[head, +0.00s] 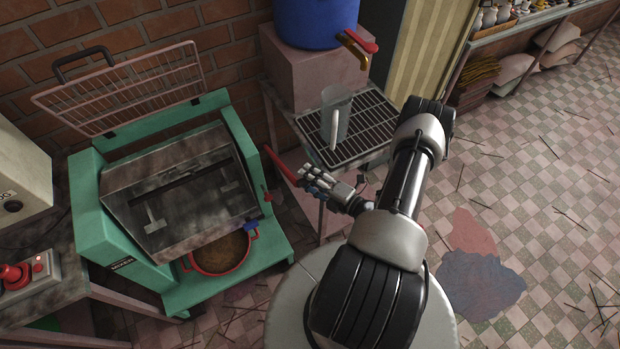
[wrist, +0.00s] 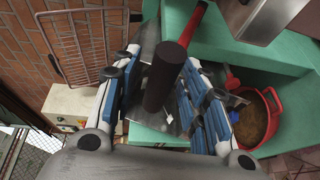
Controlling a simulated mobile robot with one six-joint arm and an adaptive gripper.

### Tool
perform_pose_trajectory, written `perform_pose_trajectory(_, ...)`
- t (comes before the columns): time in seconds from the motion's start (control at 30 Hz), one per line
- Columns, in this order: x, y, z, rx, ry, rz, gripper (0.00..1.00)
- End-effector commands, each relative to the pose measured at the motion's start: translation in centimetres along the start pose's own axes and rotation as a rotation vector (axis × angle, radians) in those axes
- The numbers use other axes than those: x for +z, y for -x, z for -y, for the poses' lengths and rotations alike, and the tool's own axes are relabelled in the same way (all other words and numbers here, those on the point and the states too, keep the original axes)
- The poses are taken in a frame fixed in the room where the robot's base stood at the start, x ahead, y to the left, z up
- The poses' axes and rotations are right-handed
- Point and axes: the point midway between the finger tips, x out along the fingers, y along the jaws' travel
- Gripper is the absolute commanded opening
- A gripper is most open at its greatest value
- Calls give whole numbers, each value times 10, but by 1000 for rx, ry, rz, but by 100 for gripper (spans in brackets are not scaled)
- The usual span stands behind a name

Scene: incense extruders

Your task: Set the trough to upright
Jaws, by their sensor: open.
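The grey metal trough (head: 180,190) sits in the green mixer frame (head: 85,210), tilted so its open top faces toward the front. Part of the trough shows at the top of the wrist view (wrist: 255,15). A lever with a dark red handle (head: 281,167) stands out at the right side of the frame. My gripper (head: 312,180) is open beside this handle. In the wrist view the handle (wrist: 165,75) appears between the blue-padded fingers; I cannot tell whether they touch it.
A red pot (head: 222,262) with brown contents stands below the trough. A wire guard (head: 125,88) is raised behind it. To the right, a clear jug (head: 336,112) stands on a rack (head: 372,125) beneath a blue container (head: 315,22). A control box (head: 22,275) is at left.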

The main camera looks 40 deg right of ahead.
Motion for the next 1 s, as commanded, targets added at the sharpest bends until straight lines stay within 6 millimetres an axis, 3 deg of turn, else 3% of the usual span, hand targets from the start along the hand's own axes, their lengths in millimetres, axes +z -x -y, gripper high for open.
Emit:
perform_pose_trajectory(0.17, 0, 0, 0, 0, 0, 1, 40)
perform_pose_trajectory(0.77, 0, 0, 0, 0, 0, 0, 1)
perform_pose_trajectory(1.0, 0, 0, 0, 0, 0, 0, 0)
